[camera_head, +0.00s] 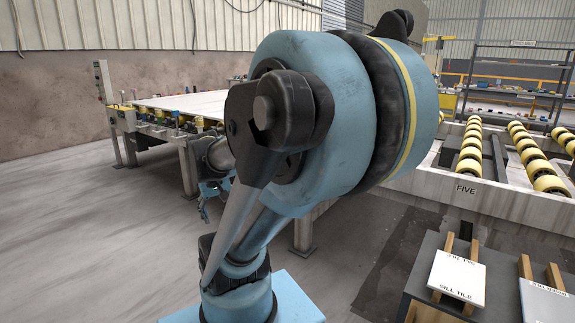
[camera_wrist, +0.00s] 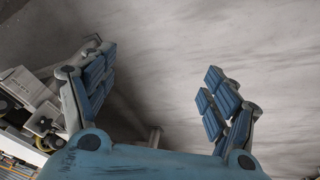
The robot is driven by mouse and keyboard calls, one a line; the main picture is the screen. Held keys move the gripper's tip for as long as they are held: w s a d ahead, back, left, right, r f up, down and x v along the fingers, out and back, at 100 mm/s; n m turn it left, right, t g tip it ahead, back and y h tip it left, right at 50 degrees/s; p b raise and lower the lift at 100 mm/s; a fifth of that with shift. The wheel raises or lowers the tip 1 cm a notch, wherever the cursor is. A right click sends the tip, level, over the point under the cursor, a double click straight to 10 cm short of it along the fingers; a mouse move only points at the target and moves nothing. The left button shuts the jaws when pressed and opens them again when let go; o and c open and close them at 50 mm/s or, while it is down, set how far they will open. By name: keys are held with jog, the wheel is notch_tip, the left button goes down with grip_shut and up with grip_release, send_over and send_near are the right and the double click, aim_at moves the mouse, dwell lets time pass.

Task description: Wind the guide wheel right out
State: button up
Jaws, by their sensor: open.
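My gripper (camera_wrist: 158,85) is open in the wrist view, with its two blue-padded fingers wide apart and nothing between them. In the head view my gripper (camera_head: 212,192) shows small, partly hidden behind my arm, beside the slab table. A pale stone slab (camera_head: 190,104) lies on that table, with yellow wheels and small fittings (camera_head: 165,125) along its near edge. I cannot tell which of these is the guide wheel. In the wrist view, grey machine parts (camera_wrist: 40,115) stand at the left, outside the left finger.
A roller conveyor (camera_head: 500,200) marked FIVE with yellow rollers stands at the right. A dark stand with a SILL TILE (camera_head: 457,279) and another tile is at the lower right. Shelves (camera_head: 515,75) stand behind. The concrete floor (camera_head: 90,240) at the left is clear.

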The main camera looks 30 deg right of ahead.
jog(key=w+d+r+m+t+h, duration=0.15)
jog(key=w+d+m+h, duration=0.25)
jog(key=w+d, duration=0.85)
jog(key=w+d+r+m+h, duration=0.35)
jog(key=w+d, duration=0.55)
jog(key=w, duration=0.6)
jog(key=w+d+f+m+t+h, duration=0.35)
jog(key=w+d+f+h, duration=0.35)
jog(key=w+d+f, duration=0.8)
jog(key=w+d, duration=0.2)
jog(key=d, duration=0.6)
jog(key=w+d+g, duration=0.1)
jog(key=w+d, duration=0.2)
jog(key=d, duration=0.5)
jog(key=shift+d+r, duration=0.15)
jog(key=shift+d, duration=0.25)
jog(key=shift+w, duration=0.1)
jog(key=shift+c, duration=0.6)
jog(key=c, duration=0.9)
